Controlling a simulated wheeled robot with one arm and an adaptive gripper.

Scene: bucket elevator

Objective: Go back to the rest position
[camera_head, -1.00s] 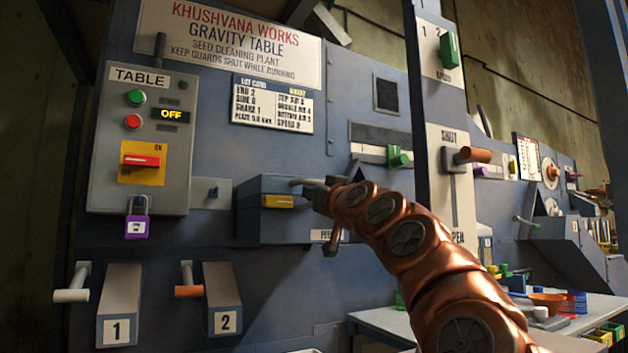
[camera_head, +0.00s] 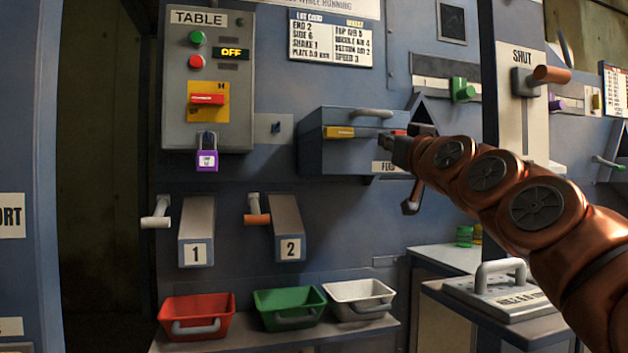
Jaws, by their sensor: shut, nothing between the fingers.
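My gripper (camera_head: 388,146) is at the end of my copper-coloured arm, which reaches in from the lower right. It is small and dark in the picture, in front of the right part of the blue-grey feed box (camera_head: 345,150) on the machine wall. The gripper is shut and holds nothing. I cannot tell whether it touches the box. The box has a grey handle on top and a yellow latch (camera_head: 339,132). A small red part (camera_head: 399,132) shows just above the gripper.
The TABLE panel (camera_head: 177,85) reads OFF, with a purple padlock (camera_head: 206,158) below. Chutes 1 (camera_head: 196,225) and 2 (camera_head: 288,225) stand above red (camera_head: 192,312), green (camera_head: 285,303) and white (camera_head: 352,293) bins. A bench with a handled plate (camera_head: 505,300) is at lower right.

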